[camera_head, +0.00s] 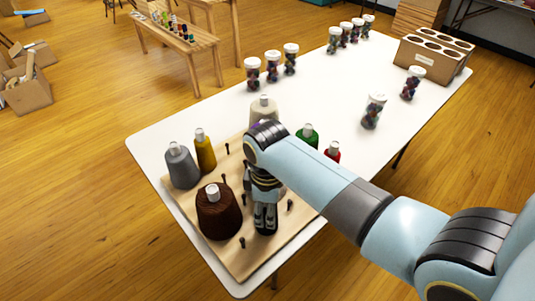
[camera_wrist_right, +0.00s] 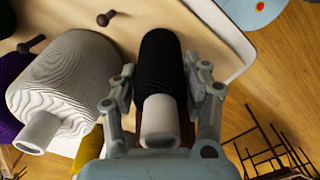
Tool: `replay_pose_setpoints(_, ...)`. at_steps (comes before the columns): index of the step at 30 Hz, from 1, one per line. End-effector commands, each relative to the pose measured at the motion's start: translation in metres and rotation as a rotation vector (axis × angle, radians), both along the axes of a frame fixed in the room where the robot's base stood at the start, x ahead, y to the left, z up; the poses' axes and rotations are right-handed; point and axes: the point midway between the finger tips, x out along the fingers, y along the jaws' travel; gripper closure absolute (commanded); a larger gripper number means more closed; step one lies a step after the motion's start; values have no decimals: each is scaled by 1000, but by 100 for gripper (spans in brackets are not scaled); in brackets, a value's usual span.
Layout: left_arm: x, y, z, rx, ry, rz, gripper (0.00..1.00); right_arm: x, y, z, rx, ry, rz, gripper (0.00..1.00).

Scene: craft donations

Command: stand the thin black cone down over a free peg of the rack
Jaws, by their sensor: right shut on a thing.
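My right gripper (camera_head: 265,217) is over the front part of the wooden peg rack (camera_head: 240,268). In the right wrist view its fingers (camera_wrist_right: 163,98) are shut on the thin black cone (camera_wrist_right: 161,62), one on each side, near the pale core end (camera_wrist_right: 160,118). In the head view the gripper and arm hide most of the cone. I cannot tell whether its base is above the board or touching it. Bare dark pegs show, one (camera_head: 242,242) at the front, one (camera_head: 290,205) right of the gripper and one (camera_head: 227,148) farther back. My left gripper is not in view.
The brown cone (camera_head: 217,215) stands close left of the gripper. Grey (camera_head: 181,167), yellow (camera_head: 206,152), cream (camera_head: 264,110), green (camera_head: 307,135) and red (camera_head: 332,152) cones stand around the rack. Jars and a holed box (camera_head: 432,58) are farther back on the white table (camera_head: 335,95).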

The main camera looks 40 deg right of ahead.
Motion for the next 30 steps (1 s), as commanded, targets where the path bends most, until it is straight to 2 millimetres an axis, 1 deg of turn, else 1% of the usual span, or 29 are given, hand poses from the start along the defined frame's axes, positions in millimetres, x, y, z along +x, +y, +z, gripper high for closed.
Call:
replay_pose_setpoints(14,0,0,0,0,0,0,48,0,0,-5,0,0,0,86)
replay_pose_setpoints(15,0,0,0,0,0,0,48,0,0,-5,0,0,0,47)
replay_pose_setpoints(20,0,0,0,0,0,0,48,0,0,-5,0,0,0,27)
replay_pose_setpoints(27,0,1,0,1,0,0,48,0,0,-5,0,0,0,26)
replay_pose_setpoints(30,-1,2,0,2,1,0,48,0,0,-1,0,-1,0,26)
